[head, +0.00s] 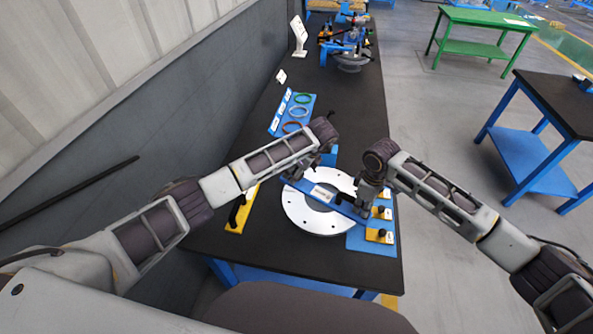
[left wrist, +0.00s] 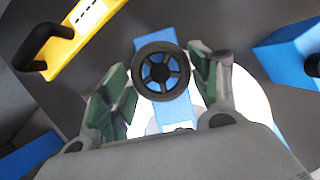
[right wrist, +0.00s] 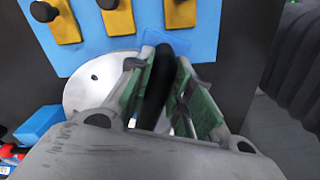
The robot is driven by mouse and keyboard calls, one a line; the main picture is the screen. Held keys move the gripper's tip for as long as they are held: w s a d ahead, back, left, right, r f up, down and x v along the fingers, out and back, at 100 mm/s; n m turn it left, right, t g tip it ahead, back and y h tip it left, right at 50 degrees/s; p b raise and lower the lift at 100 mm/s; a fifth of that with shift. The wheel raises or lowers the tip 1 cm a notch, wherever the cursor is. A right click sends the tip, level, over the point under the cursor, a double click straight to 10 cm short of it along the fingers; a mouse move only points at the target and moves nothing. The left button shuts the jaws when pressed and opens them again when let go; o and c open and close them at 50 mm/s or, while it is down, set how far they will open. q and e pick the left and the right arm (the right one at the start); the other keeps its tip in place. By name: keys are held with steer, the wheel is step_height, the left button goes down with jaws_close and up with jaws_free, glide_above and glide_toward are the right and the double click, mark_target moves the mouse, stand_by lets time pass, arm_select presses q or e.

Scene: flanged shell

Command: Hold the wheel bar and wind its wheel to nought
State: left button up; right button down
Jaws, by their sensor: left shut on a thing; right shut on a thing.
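The blue wheel bar (head: 302,184) lies slantwise across the white flanged disc (head: 297,214). A pale label sits near its middle. My left gripper (head: 305,174) is at the bar's far left end. The wheel's marking cannot be read. My right gripper (head: 360,200) is at the bar's near right end. In the right wrist view it is shut on a black handle (right wrist: 157,85), which the fingers partly hide.
A yellow bar (head: 238,215) with a black handle lies left of the disc. A blue plate (head: 357,240) with yellow blocks and black knobs lies to the right. A blue board (head: 276,122) with coloured rings stands behind. The black bench (head: 290,255) is clear in front.

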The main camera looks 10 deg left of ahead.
arm_select(q)
steer(key=shift+w+n, duration=0.1)
steer(key=shift+n, duration=0.4)
steer(key=o, duration=1)
steer(key=shift+d+r, duration=0.1)
steer(key=shift+r, duration=0.05)
steer(key=v, duration=1.1)
steer(key=shift+w+d+r, duration=0.1)
steer(key=shift+d+r, duration=0.15)
steer(key=shift+d, duration=0.05)
